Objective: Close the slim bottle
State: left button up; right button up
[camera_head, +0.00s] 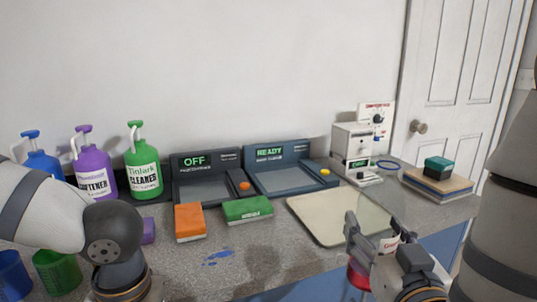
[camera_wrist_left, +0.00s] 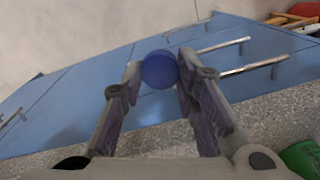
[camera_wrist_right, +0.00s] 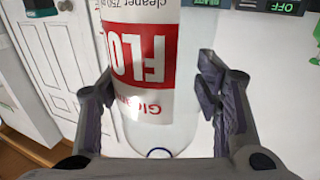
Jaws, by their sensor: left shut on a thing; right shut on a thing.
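My right gripper (camera_head: 372,248) is shut on a slim, clear bottle (camera_wrist_right: 185,120) with a white and red label reading "FLO". In the head view the bottle shows partly behind the fingers, with a red part (camera_head: 358,278). In the right wrist view its label is upside down, and a small blue ring shows at its lower end. My left gripper (camera_wrist_left: 157,85) is shut on a round blue piece (camera_wrist_left: 158,70), which looks like a cap. In the head view only my left arm shows; its fingers are hidden. The blue piece is apart from the bottle.
The counter holds blue, purple and green pump bottles (camera_head: 143,170), an orange block (camera_head: 190,221), a green block (camera_head: 247,209), two dark panels (camera_head: 290,180), a pale tray (camera_head: 335,235) and a white machine (camera_head: 352,150). Blue and green cups (camera_head: 57,270) stand front left. Blue cabinet fronts (camera_wrist_left: 60,105) lie below.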

pick_arm(q)
jog(key=shift+s+d+f+m, duration=0.1)
jog(key=shift+d+f+m, duration=0.05)
jog(key=shift+m, duration=0.15)
pick_arm(e)
jog(key=shift+s+a, duration=0.1)
jog(key=shift+s, duration=0.15)
jog(key=s+a+f+n+g+y, duration=0.2)
jog(key=s+a+f+n+y, duration=0.1)
jog(key=a+f+n+y, duration=0.1)
jog(key=s+a+f+n+g+y, duration=0.2)
jog(key=s+a+f+n+y, duration=0.2)
jog(key=a+f+y, duration=0.3)
jog(key=shift+a+f+y, duration=0.3)
jog(key=shift+a+f, duration=0.35)
jog(key=shift+a, duration=0.2)
